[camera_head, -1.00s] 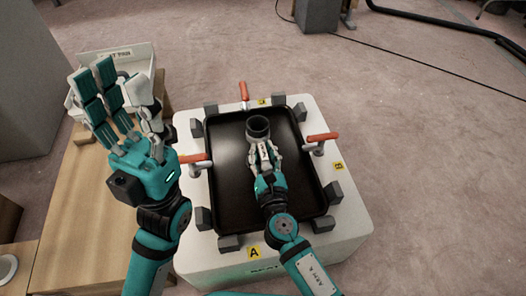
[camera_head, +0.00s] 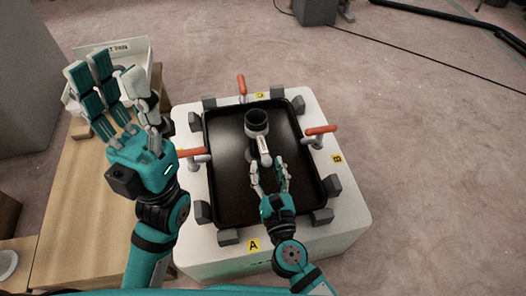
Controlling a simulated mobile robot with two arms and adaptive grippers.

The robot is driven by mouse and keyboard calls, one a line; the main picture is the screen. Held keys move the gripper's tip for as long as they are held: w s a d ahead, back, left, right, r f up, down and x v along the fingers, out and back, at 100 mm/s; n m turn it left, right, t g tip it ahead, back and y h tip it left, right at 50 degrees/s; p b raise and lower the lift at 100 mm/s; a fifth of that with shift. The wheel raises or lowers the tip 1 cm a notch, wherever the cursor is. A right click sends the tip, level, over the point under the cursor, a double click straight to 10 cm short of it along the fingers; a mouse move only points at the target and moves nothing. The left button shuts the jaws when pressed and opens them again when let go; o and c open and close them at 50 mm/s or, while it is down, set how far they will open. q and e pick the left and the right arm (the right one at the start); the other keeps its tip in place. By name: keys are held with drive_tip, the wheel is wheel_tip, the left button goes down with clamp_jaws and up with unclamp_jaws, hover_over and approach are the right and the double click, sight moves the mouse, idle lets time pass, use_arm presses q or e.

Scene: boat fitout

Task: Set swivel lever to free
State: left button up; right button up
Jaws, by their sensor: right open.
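A dark round post with an open top (camera_head: 258,121) stands in the black tray. A short pale lever (camera_head: 264,148) extends from its near side towards me, with small dark marking on it; its setting is too small to read. My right gripper (camera_head: 270,170) is open over the tray, on the near side of the lever. Its fingertips are apart, close to the lever's near end; I cannot tell whether they touch it. My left gripper (camera_head: 119,84) is raised at the left, open and empty, away from the post.
The black tray (camera_head: 227,175) sits on a white box (camera_head: 345,205) with grey blocks around its rim. Orange-handled clamps stand at the left (camera_head: 192,153), back (camera_head: 241,86) and right (camera_head: 320,130). A wooden table (camera_head: 85,215) with a white bin (camera_head: 85,57) is at the left.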

drive_tip(key=shift+v, duration=2.35)
